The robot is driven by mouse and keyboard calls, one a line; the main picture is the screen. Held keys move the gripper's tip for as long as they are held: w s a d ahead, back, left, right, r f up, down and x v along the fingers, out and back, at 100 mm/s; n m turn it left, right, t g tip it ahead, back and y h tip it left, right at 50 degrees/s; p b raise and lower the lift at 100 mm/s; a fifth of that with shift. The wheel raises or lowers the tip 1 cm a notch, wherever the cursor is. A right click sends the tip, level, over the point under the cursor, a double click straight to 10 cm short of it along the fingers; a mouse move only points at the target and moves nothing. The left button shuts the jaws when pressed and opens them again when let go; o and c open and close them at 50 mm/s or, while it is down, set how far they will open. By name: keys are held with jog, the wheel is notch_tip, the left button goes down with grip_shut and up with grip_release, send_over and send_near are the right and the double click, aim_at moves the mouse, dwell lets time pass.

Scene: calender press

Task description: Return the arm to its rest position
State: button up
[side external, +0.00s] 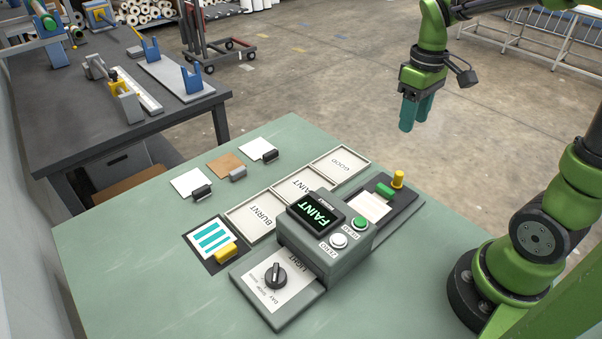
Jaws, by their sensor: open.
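My gripper (416,114) hangs in the air at the upper right, pointing down, beyond the far edge of the green table. Its two teal fingers show nothing between them, and it touches nothing. My green arm comes in from the right edge, with its base on the table's right side.
On the table (110,245) stands a grey device (325,245) whose display reads FAINT, with a dial plate (276,282) in front. Labelled trays (254,217), a striped card (213,239), several small clipped cards (190,182) and a yellow peg (398,179) surround it. A dark bench (60,120) is behind left.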

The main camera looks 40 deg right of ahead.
jog(key=s+a+r+m+t+y, duration=0.1)
jog(key=s+a+r+m+t, duration=0.1)
jog(key=a, duration=0.4)
jog(key=s+a+r+m+t+y, duration=0.1)
jog(key=s+a+r+m+t, duration=0.1)
jog(key=s+a+r+t, duration=0.1)
jog(key=s+a+t, duration=0.1)
jog(key=a+t, duration=0.1)
jog(key=a, duration=0.1)
jog(key=shift+s+a, duration=0.15)
jog(key=shift+a, duration=0.2)
